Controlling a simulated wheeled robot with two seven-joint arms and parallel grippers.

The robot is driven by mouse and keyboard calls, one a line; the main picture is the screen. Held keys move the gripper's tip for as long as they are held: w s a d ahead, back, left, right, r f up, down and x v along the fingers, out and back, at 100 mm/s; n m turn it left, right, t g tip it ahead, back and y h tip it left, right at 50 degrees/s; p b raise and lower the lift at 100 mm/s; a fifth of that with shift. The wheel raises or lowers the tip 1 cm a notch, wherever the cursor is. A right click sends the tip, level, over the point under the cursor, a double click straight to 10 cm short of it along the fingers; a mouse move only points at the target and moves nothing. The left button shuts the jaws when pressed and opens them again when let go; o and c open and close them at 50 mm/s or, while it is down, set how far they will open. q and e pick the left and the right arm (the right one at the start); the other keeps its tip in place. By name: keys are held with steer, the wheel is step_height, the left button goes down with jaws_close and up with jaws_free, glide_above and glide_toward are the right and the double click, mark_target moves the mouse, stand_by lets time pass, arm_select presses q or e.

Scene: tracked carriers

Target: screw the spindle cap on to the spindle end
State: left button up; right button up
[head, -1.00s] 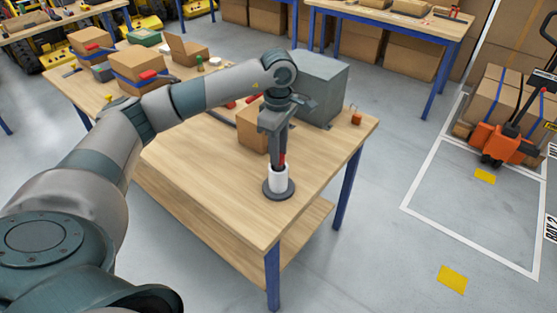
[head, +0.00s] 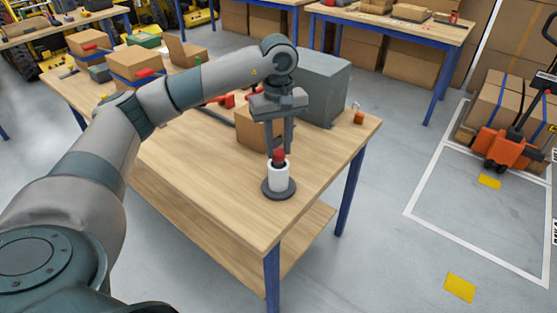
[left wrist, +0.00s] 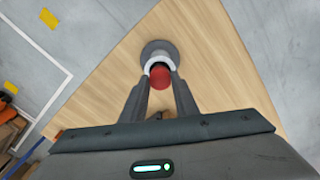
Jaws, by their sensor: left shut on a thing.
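A red spindle cap (head: 279,155) is at the top of a white roll (head: 279,178), which stands upright on a round dark base (head: 266,191) near the table's front corner. My left gripper (head: 279,152) points down from above and is shut on the cap. The left wrist view shows the cap (left wrist: 161,77) between the fingertips (left wrist: 161,86), with the white roll (left wrist: 158,60) and grey base (left wrist: 154,47) beyond it. The spindle end is hidden by the cap and fingers, so I cannot tell how far the cap sits on it. My right gripper is out of view.
A grey box (head: 322,88) and a cardboard box (head: 249,128) stand behind the roll. A small orange item (head: 359,117) is near the right edge. Boxes and tools fill the table's far left. The wooden tabletop (head: 215,165) left of the base is clear.

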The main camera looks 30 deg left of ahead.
arm_select(q)
steer(key=shift+m, duration=0.5)
